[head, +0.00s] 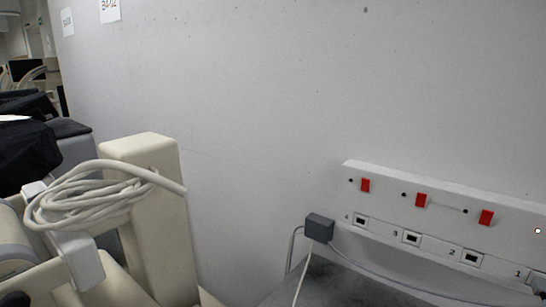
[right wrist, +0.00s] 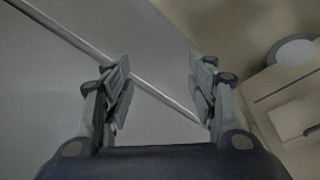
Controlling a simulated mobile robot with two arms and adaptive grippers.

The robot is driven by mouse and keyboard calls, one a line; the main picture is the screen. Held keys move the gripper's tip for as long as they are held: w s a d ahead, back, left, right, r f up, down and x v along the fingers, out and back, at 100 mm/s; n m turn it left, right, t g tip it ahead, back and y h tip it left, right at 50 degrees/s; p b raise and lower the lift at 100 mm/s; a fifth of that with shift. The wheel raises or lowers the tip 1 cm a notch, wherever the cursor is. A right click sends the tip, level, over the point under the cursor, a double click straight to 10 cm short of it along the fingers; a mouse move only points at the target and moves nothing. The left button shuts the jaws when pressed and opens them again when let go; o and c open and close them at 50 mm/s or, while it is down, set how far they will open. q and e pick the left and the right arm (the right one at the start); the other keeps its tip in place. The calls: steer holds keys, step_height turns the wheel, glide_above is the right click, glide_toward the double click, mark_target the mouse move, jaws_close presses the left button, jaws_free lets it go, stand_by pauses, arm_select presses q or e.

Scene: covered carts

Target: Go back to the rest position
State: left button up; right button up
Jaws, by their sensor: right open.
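My right gripper (right wrist: 160,85) shows in the right wrist view with its two fingers spread apart. Nothing is between the fingers. Behind them is a flat grey surface crossed by a thin pale bar or edge (right wrist: 150,88). No gripper shows in the head view, and my left gripper is out of sight.
In the head view, a cream cart (head: 155,200) with a coiled white cable (head: 90,195) stands at the left. A grey wall (head: 270,100) fills the middle. A white socket strip (head: 385,205) with red switches is at right, above a grey surface (head: 345,285). A grey plug (head: 319,227) hangs nearby.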

steer(key=s+f, duration=0.3)
steer(key=f, duration=0.4)
steer(key=s+f, duration=0.3)
steer(key=f, duration=0.4)
steer(key=s+d+f+g+b, duration=0.1)
steer(key=s+d+f, duration=0.2)
steer(key=s+f, duration=0.7)
steer(key=shift+s+d+f+g, duration=0.15)
steer(key=shift+s+f+g, duration=0.2)
steer(key=shift+s, duration=1.3)
steer(key=c, duration=0.5)
steer(key=shift+s, duration=0.15)
